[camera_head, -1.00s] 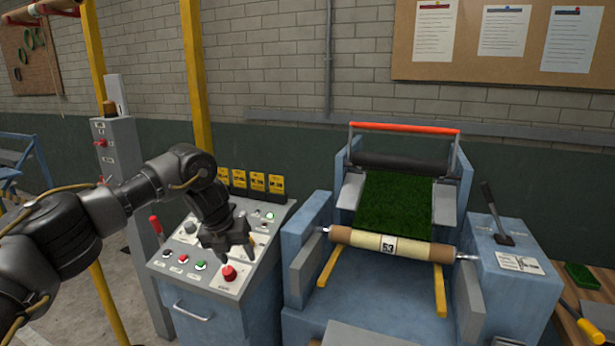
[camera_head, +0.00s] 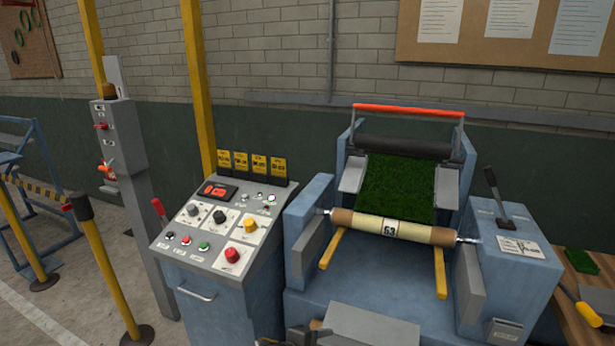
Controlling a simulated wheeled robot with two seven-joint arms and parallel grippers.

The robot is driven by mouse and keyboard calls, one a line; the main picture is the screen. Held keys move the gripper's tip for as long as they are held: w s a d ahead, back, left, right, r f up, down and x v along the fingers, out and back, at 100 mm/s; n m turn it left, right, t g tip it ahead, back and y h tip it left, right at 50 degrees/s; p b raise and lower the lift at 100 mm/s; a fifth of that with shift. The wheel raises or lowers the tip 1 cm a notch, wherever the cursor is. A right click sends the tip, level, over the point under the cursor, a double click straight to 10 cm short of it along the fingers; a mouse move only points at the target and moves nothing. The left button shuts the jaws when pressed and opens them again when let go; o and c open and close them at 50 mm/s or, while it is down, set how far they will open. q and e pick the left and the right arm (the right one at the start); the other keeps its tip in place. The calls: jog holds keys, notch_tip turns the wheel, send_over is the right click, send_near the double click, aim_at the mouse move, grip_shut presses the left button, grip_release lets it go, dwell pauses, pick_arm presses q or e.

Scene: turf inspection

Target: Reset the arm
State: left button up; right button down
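The control panel (camera_head: 252,218) that the left arm covered before is in full sight. It has a red mushroom button (camera_head: 232,255), a yellow knob (camera_head: 250,224), a black knob (camera_head: 219,216), a lit red display (camera_head: 217,191) and a green-lit button (camera_head: 271,198).
A lever (camera_head: 497,198) stands at right. A grey post (camera_head: 122,140) and yellow-black barrier posts (camera_head: 103,260) stand left. Floor shows at lower left.

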pick_arm(q)
jog(key=s+a+f+n+g+y, duration=0.2)
jog(key=s+a+f+n+y, duration=0.25)
jog(key=s+a+n, duration=0.8)
jog(key=s+a+f+n+g+y, duration=0.2)
jog(key=s+a+f+n+y, duration=0.25)
jog(key=s+a+n, duration=0.8)
jog(key=s+a+f+m+g, duration=0.1)
jog(key=s+f+m, duration=0.1)
jog(key=f, duration=1.1)
jog(key=s+a+f+m, duration=0.2)
jog(key=s+f, duration=0.1)
jog(key=f, duration=1)
jog(key=s+a+f+g, duration=0.1)
jog(key=s+a+f, duration=0.1)
jog(key=s+f, duration=1.3)
jog(key=shift+s+a+f+h, duration=0.3)
jog(key=shift+s+f, duration=0.1)
jog(key=shift+f, duration=0.05)
